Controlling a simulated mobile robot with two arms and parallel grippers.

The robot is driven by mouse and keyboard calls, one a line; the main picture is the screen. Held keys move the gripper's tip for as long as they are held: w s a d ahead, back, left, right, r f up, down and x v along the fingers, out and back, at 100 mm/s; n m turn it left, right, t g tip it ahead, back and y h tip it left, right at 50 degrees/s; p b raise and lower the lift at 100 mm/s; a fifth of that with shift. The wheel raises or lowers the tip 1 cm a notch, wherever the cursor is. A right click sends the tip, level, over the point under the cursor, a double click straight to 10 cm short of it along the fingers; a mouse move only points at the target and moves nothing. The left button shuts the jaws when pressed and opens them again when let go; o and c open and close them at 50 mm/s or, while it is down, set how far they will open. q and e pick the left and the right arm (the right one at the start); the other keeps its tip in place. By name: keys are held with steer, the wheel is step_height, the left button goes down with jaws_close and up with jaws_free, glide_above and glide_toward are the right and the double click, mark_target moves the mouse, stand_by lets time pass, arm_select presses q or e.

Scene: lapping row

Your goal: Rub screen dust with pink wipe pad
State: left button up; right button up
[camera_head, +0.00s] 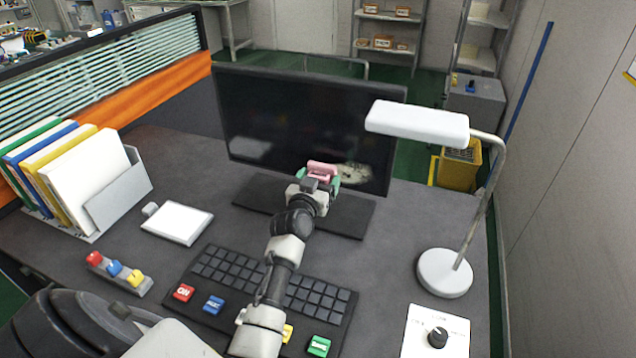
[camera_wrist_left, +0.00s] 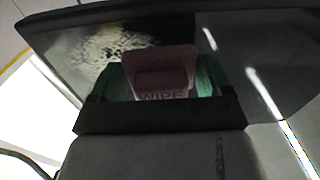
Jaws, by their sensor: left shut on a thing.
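The pink wipe pad (camera_head: 321,169) is held in my left gripper (camera_head: 322,178), in front of the lower part of the dark monitor screen (camera_head: 290,115). The left wrist view shows the pad (camera_wrist_left: 160,72), marked WIPE, between the green fingers of the left gripper (camera_wrist_left: 160,85), which are shut on it. A pale dust patch (camera_head: 353,174) lies on the lower right of the screen, just right of the pad. In the wrist view the dust (camera_wrist_left: 112,42) is behind and left of the pad. I cannot tell if the pad touches the screen. My right gripper is not in view.
A white desk lamp (camera_head: 418,122) stands at the right, its head near the screen's right edge. A keyboard (camera_head: 315,298) lies under my left arm. A folder rack (camera_head: 118,195), white pad (camera_head: 178,222) and coloured switches (camera_head: 115,270) are at left. A knob box (camera_head: 436,335) sits front right.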

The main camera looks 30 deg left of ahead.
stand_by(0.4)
arm_select(q)
steer(key=shift+b+x, duration=0.35)
steer(key=shift+x, duration=0.65)
